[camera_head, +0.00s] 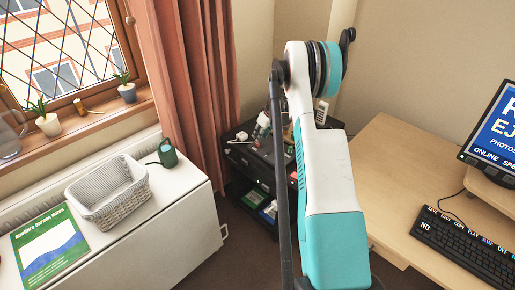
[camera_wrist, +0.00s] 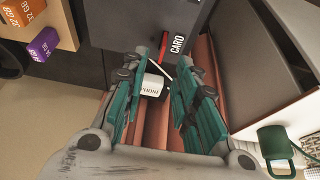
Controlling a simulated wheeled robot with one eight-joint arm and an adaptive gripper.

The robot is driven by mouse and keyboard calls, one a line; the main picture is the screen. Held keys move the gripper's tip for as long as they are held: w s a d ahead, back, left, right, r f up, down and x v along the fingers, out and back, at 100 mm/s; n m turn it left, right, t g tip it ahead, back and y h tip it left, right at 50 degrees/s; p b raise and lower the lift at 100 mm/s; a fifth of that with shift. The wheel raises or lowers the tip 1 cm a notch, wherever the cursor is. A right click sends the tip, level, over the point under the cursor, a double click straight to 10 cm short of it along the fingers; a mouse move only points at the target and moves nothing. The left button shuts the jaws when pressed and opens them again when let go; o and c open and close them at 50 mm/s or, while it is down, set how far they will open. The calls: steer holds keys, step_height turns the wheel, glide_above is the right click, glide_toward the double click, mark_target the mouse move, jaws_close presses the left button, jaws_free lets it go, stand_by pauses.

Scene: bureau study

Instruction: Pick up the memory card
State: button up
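My gripper (camera_wrist: 162,68) shows in the wrist view with its two teal fingers apart, so it is open. A white block with dark lettering (camera_wrist: 153,87) shows between the fingers; I see no firm grip on it. At the upper left, orange pieces marked "32 GB" (camera_wrist: 18,11) and a purple piece (camera_wrist: 44,44) with similar marking look like memory cards. I cannot tell which is the task's card. In the head view, my arm hides the gripper.
A dark cabinet (camera_head: 240,158) with small items stands behind my arm. A wooden desk (camera_head: 385,165) with a keyboard (camera_head: 470,246) and monitor (camera_head: 497,130) is at right. A white basket (camera_head: 108,193) and green mug (camera_head: 168,153) stand on the left white unit; the mug also shows in the wrist view (camera_wrist: 276,143).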

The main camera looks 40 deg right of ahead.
mark_target(257, 145)
steer(key=b+x, duration=0.1)
steer(key=x, duration=0.1)
steer(key=b+x, duration=0.1)
steer(key=x, duration=0.2)
steer(key=shift+s+f+b, duration=0.2)
steer(key=shift+f+b, duration=0.05)
steer(key=shift+b, duration=0.05)
steer(key=shift+r, duration=0.15)
jaws_close()
